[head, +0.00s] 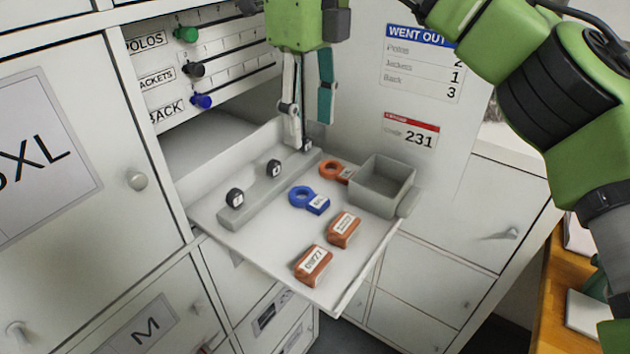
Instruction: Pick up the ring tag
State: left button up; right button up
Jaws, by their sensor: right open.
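Two ring tags lie flat on the pulled-out grey tray (262,245). The blue ring tag (301,194) has a ring at its left and a labelled block at its right. The orange ring tag (329,170) lies just behind it, near the grey box. My right gripper (313,135) points down over the back of the tray, behind both tags. It is open, with nothing seen between its fingers. Its left fingertip is close to the rearmost black piece on the grey bar; I cannot tell whether they touch. My left gripper is not in view.
A grey open box (383,187) stands at the tray's right edge. Two labelled orange-brown blocks (343,229) (313,264) lie at the front. A grey bar (257,192) with black pieces runs along the left. A panel with coloured knobs (187,34) is behind.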

send_over(311, 198)
notch_tip(311, 198, down, 6)
jog(key=shift+w+a+r, duration=0.1)
jog(key=shift+a, duration=0.05)
jog(key=shift+w+f, duration=0.25)
jog(key=shift+f, duration=0.7)
jog(key=shift+s+f+p, duration=0.2)
jog(key=shift+f+p, duration=0.25)
jog(key=shift+p, duration=0.05)
jog(key=f, duration=0.1)
jog(key=f+p, duration=0.1)
jog(key=f, duration=0.1)
jog(key=shift+s+d+f, duration=0.2)
jog(key=shift+f, duration=0.1)
jog(key=shift+f+p, duration=0.3)
jog(key=shift+f, duration=0.1)
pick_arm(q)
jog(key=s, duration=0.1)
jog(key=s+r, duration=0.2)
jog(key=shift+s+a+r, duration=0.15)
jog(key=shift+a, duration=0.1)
pick_arm(e)
jog(key=c, duration=0.9)
